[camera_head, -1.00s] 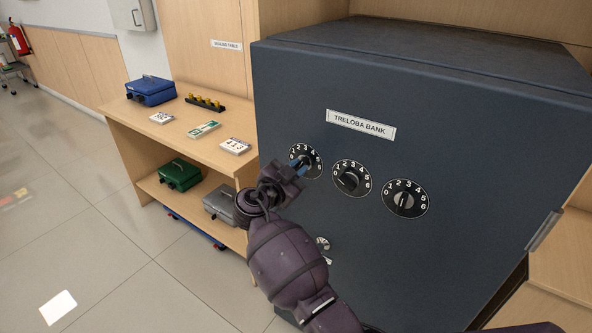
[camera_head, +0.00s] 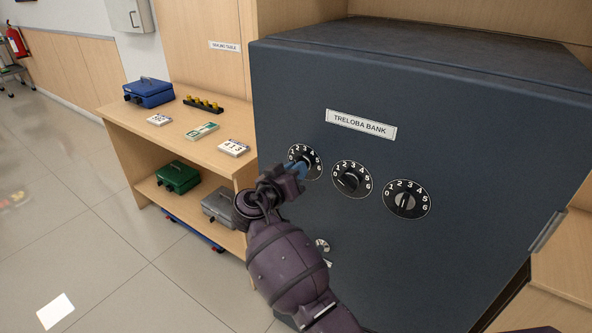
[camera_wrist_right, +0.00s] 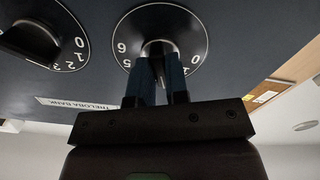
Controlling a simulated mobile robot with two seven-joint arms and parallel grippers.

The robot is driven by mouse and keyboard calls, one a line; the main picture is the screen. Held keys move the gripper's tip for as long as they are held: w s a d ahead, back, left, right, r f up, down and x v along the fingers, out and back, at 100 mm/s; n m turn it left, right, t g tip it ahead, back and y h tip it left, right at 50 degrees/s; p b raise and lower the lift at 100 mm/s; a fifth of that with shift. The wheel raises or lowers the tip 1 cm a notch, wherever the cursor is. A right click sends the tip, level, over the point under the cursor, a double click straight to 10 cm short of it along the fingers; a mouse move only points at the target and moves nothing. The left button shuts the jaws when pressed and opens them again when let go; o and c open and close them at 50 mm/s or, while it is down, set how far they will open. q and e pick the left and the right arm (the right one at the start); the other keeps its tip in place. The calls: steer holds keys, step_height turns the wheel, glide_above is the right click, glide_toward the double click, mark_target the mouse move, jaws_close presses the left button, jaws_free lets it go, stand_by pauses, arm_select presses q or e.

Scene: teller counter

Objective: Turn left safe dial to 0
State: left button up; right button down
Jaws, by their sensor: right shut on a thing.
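The dark blue safe (camera_head: 300,90) stands in front of me with three round black dials in a row. My right gripper (camera_head: 301,168) is at the left dial (camera_head: 312,155). In the right wrist view the picture is inverted; the blue fingers of my right gripper (camera_wrist_right: 160,58) are shut on the knob of the left dial (camera_wrist_right: 189,29), one on each side. The fingers hide much of the knob, so I cannot tell which number it points to. The dial's 0, 5 and 6 show in that view. My left gripper is not in view.
The middle dial (camera_head: 352,179) and right dial (camera_head: 407,199) are close to the right of the gripper. A small handle or lock (camera_head: 322,245) sits below the dials. A wooden shelf (camera_head: 120,105) with cash boxes and number cards stands left of the safe.

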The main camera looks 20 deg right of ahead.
arm_select(q)
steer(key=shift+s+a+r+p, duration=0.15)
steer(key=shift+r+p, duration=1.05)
steer(key=shift+p, duration=0.2)
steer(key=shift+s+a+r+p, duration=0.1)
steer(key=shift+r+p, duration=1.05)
steer(key=shift+p, duration=0.2)
arm_select(e)
steer(key=shift+r+n, duration=0.15)
steer(key=shift+n, duration=6.75)
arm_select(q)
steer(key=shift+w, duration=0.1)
arm_select(e)
steer(key=c, duration=1.1)
jaws_free()
